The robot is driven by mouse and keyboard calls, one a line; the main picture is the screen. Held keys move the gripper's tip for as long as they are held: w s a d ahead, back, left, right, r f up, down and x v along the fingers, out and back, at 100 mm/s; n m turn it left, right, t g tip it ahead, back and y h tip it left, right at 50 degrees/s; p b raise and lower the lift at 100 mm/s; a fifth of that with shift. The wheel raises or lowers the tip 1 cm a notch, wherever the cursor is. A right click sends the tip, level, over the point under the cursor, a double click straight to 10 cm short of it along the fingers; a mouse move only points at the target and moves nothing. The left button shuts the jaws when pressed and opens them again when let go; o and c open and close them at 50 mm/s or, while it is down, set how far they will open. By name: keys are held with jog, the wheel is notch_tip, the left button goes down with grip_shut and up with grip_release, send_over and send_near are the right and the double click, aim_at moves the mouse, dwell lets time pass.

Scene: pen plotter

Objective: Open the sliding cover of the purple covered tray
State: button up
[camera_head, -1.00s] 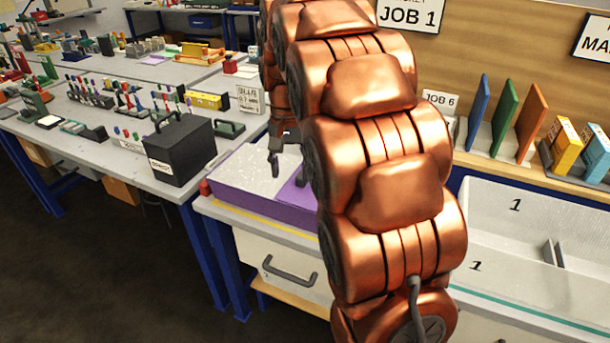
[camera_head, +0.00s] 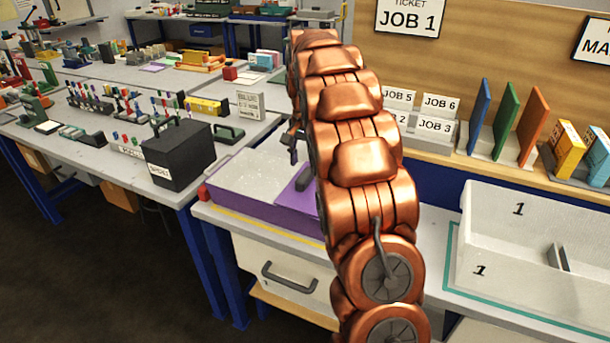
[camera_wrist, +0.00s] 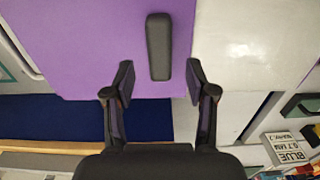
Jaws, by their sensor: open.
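The purple covered tray (camera_head: 262,212) stands on the bench in the head view, partly hidden behind my arm. Its left part shows a pale speckled surface. The purple cover (camera_head: 288,192) shows next to my arm, with a dark handle (camera_head: 304,180) on it. In the wrist view, the purple cover (camera_wrist: 100,45) fills the upper left and a pale surface lies to its right. The dark bar handle (camera_wrist: 158,45) stands upright in that picture. My gripper (camera_wrist: 159,78) is open, its fingertips on either side of the handle's lower end; contact cannot be told.
A black box (camera_head: 180,153) stands on the neighbouring bench to the left. A white divided bin (camera_head: 530,235) is at right. Job cards (camera_head: 437,104) and coloured boards (camera_head: 505,118) stand behind. A drawer (camera_head: 285,272) is below the tray.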

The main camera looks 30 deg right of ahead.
aim_at(306, 174)
jog(key=shift+f, duration=2.6)
jog(key=shift+c, duration=0.4)
grip_shut()
